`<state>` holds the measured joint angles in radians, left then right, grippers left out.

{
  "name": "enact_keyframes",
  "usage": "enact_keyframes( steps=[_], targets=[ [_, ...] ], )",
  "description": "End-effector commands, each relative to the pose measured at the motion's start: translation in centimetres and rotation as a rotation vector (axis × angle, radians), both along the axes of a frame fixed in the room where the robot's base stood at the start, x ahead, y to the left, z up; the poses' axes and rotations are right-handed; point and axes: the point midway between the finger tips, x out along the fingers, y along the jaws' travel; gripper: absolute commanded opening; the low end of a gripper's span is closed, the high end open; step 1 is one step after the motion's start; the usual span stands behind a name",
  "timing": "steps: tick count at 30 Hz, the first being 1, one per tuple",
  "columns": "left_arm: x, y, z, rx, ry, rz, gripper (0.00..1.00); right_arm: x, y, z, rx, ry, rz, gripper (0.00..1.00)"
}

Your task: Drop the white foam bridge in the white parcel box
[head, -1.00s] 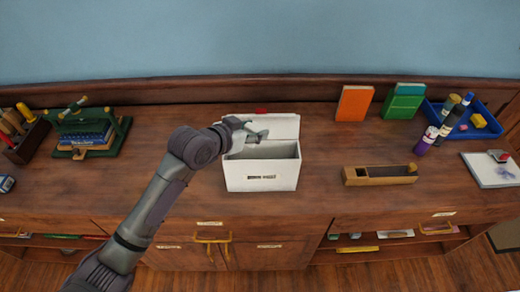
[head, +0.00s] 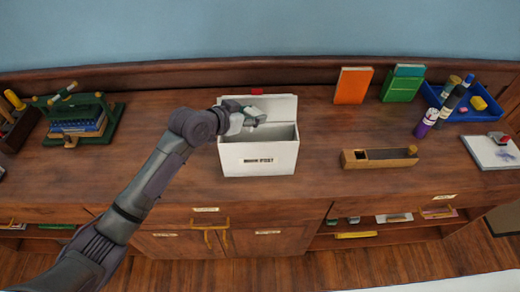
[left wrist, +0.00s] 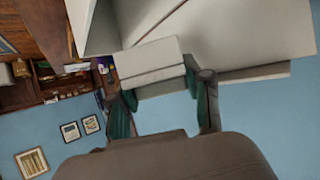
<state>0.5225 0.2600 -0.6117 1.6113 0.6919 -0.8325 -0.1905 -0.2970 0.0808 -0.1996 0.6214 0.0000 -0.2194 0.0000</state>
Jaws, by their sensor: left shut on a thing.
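The white parcel box (head: 258,158) stands open on the wooden cabinet top, its lid (head: 283,107) raised at the back. My left gripper (head: 247,117) is over the left rear part of the box opening. In the left wrist view the left gripper (left wrist: 163,90) is shut on the white foam bridge (left wrist: 150,60), a pale block between its two fingers. White box panels (left wrist: 215,35) fill the area behind it. The bridge is small and partly hidden by the fingers in the head view. My right gripper is not in view.
A wooden plane-like box (head: 378,158) lies to the right. Orange (head: 352,86) and green (head: 402,85) books stand behind it, near a blue tray (head: 485,110). The top between rack and box is clear.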

Motion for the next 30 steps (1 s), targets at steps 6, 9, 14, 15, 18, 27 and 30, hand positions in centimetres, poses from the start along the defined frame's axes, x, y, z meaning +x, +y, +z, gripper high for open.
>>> enact_keyframes(
  steps=[6,9,14,15,18,27,30],
  targets=[
    [0.0,0.0,0.0,0.000,0.000,0.000,0.34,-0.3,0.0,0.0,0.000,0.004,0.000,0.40],
    [0.0,0.0,0.1,0.000,0.000,0.000,0.64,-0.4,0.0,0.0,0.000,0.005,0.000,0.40],
    [0.0,0.0,0.1,0.000,0.000,0.000,0.78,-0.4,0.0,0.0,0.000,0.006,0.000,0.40],
    [0.0,0.0,0.0,0.000,0.000,0.000,0.78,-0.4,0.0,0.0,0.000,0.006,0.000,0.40],
    [0.0,0.0,0.0,-0.001,0.001,0.000,0.78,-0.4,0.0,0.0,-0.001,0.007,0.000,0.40],
    [-1.3,1.4,1.1,0.001,-0.002,0.001,0.78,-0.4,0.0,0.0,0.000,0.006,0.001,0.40],
    [-2.6,2.7,2.0,0.001,-0.002,0.000,0.78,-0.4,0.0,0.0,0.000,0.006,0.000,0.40]
  ],
)
